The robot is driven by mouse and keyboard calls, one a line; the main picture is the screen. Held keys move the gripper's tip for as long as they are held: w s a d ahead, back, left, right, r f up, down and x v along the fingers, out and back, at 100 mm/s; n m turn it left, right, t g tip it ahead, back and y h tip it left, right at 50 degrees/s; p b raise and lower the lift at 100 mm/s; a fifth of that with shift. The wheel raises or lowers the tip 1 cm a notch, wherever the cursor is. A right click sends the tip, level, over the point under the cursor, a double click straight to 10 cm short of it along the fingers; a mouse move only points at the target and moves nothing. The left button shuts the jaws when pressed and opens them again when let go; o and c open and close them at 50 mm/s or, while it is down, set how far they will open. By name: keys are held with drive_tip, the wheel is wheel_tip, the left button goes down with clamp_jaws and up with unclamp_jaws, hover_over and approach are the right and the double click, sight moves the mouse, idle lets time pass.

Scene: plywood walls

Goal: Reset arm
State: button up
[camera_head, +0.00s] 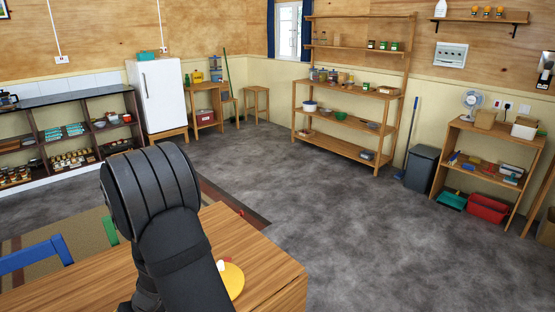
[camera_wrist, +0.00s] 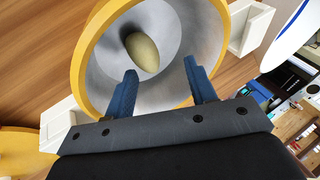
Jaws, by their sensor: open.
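My gripper (camera_wrist: 160,66) is open in the wrist view, its two blue fingers apart with nothing between them. A bowl with a yellow rim and grey inside (camera_wrist: 180,97) lies just past the fingertips. A rounded olive-green item (camera_wrist: 143,52) sits in the bowl, beyond the fingertips. I cannot tell how far the fingers are above the bowl. In the head view my black arm reaches over the wooden table (camera_head: 270,262) and hides my gripper. A yellow round thing (camera_head: 233,280) shows partly beside my arm on the table.
White blocky pieces (camera_wrist: 251,27) stand beside the bowl in the wrist view, and a yellow item (camera_wrist: 20,150) lies at its lower left. A blue chair (camera_head: 35,256) and a green chair (camera_head: 110,230) stand at the table's left. Shelves (camera_head: 345,120) line the far wall; the grey floor between is clear.

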drive_tip(key=shift+f, duration=0.55)
drive_tip(key=shift+r, duration=0.2)
